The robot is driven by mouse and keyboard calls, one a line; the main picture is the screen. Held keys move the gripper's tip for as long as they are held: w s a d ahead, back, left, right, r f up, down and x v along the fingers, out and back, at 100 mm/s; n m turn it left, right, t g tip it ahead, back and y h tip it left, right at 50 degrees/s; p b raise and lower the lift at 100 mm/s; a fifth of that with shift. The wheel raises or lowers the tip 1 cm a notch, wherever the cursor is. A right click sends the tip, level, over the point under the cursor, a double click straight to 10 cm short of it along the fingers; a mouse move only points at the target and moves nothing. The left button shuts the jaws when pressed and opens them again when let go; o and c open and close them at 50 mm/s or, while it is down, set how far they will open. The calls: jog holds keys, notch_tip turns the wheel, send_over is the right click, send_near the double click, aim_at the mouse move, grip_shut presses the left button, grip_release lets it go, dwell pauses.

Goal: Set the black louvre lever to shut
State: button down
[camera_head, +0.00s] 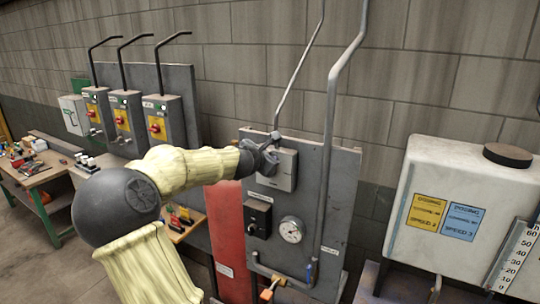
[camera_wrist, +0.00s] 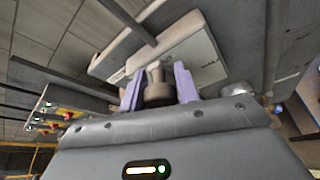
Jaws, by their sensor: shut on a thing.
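My gripper (camera_head: 268,156) is at the upper left of a light grey box (camera_head: 284,172) on the grey panel. In the wrist view, my gripper (camera_wrist: 158,88) has its two pale violet fingers on either side of a short dark stub (camera_wrist: 157,92), and is shut on it. The stub looks like the grip of the black louvre lever, though its colour reads grey-brown here. The grey box (camera_wrist: 205,58) is just behind it. In the head view my gripper hides the lever, so its angle cannot be told.
Below the grey box are a black switch box (camera_head: 258,216) and a round gauge (camera_head: 291,230). A thick pipe (camera_head: 329,130) runs up the panel's right side. A white dosing tank (camera_head: 455,185) stands right.

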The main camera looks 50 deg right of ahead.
jog(key=shift+w+a+f, duration=0.15)
jog(key=shift+w+a, duration=0.1)
jog(key=shift+w, duration=0.3)
jog(key=c, duration=1.3)
grip_release()
jog(key=shift+o, duration=1.1)
jog(key=shift+w+f, duration=0.1)
jog(key=shift+w, duration=0.1)
jog(key=shift+s+d, duration=0.15)
jog(key=shift+s, duration=0.05)
jog(key=b+v, duration=0.2)
jog(key=v, duration=1.5)
jog(key=shift+b, duration=0.4)
